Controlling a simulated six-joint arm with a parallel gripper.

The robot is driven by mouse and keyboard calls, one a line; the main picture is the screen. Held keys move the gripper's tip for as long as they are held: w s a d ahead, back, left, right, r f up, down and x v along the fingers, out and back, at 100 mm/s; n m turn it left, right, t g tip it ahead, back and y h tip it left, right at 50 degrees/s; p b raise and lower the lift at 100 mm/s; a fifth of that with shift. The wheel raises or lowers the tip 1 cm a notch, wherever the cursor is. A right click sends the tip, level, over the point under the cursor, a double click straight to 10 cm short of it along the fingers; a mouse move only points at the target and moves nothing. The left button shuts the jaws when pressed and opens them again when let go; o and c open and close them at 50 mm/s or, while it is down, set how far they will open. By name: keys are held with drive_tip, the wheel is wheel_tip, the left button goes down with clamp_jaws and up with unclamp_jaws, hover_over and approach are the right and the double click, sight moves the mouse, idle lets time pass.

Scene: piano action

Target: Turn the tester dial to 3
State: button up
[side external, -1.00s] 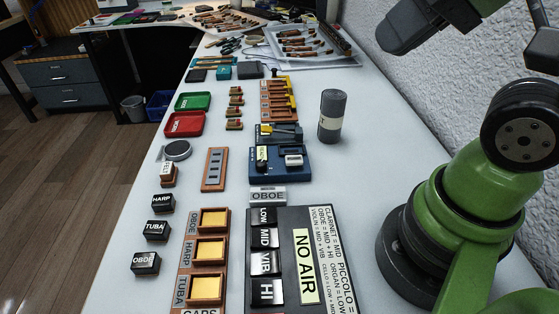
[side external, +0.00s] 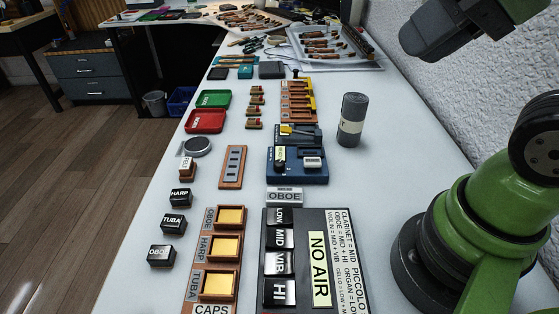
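The tester is a blue box (side external: 297,172) in the middle of the bench. A small black dial (side external: 280,166) stands at its left, with a pale yellow label beside it. The number the dial points to is too small to read. A white-framed part with a dark window sits at the tester's right. A dark grey part of my arm hangs at the top right, well away from the tester. My gripper's fingers do not show, and nothing touches the dial.
In front are a NO AIR board (side external: 320,262), black key caps and a wooden tray (side external: 214,260). A grey cylinder (side external: 352,120) stands right of the tester. Red (side external: 205,121) and green trays lie at the back left.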

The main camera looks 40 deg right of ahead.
drive_tip(key=o, duration=0.3)
drive_tip(key=shift+w+n, duration=0.3)
drive_tip(key=shift+w, duration=0.15)
drive_tip(key=shift+o, duration=0.9)
drive_tip(key=w+f+n+g, duration=0.1)
drive_tip(key=w+n+g, duration=0.1)
drive_tip(key=w+n, duration=0.3)
drive_tip(key=shift+w, duration=0.5)
drive_tip(key=n+g+h, duration=0.2)
drive_tip(key=n+g, duration=0.3)
drive_tip(key=n, duration=0.9)
hover_over(280, 162)
wheel_tip(280, 162, down, 17)
wheel_tip(280, 162, down, 10)
drive_tip(key=shift+a+f, duration=0.1)
drive_tip(key=shift+f, duration=0.1)
drive_tip(key=c, duration=0.9)
